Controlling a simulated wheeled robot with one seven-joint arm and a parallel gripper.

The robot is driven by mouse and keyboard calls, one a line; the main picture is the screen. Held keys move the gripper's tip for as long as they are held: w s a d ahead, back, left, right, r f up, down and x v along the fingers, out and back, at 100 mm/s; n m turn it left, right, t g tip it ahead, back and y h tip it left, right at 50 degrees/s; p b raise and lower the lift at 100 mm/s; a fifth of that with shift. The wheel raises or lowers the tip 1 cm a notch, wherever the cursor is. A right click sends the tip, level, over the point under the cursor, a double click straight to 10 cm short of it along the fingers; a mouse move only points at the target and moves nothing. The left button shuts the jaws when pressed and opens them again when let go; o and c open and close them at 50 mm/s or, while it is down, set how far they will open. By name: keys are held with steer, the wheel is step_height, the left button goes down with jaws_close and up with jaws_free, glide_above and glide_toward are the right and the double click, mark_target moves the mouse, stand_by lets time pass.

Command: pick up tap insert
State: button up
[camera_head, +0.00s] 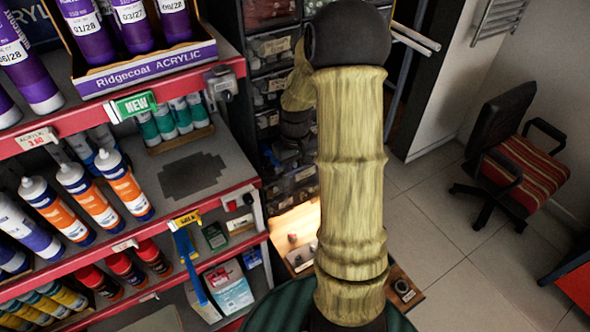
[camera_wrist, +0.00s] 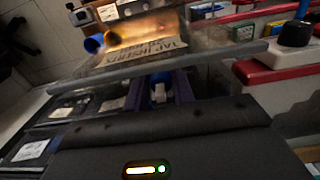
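In the wrist view, my gripper (camera_wrist: 160,82) shows as two dark fingers above its dark housing. A small blue and white piece (camera_wrist: 160,94), which looks like a tap insert, sits between the fingers and appears gripped. Beyond it is an open, lit drawer (camera_wrist: 205,56) with a printed label that seems to read tap inserts. Blue round pieces (camera_wrist: 94,43) lie at its left end. In the head view, the lit drawer (camera_head: 296,222) shows beside my arm with small pieces in it; my arm hides the gripper there.
Dark stacked drawers (camera_head: 275,85) stand behind my arm. Red-edged shelves (camera_head: 225,60) with tubes and bottles fill the left. Another drawer (camera_head: 408,300) pokes out at the lower right of my arm. A striped chair (camera_head: 530,165) stands on the right; the tiled floor (camera_head: 435,230) between is clear.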

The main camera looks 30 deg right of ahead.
jaws_close()
steer(key=shift+r, duration=0.1)
step_height(320, 180, up, 10)
steer(key=shift+f+b, duration=0.1)
steer(key=shift+b, duration=1)
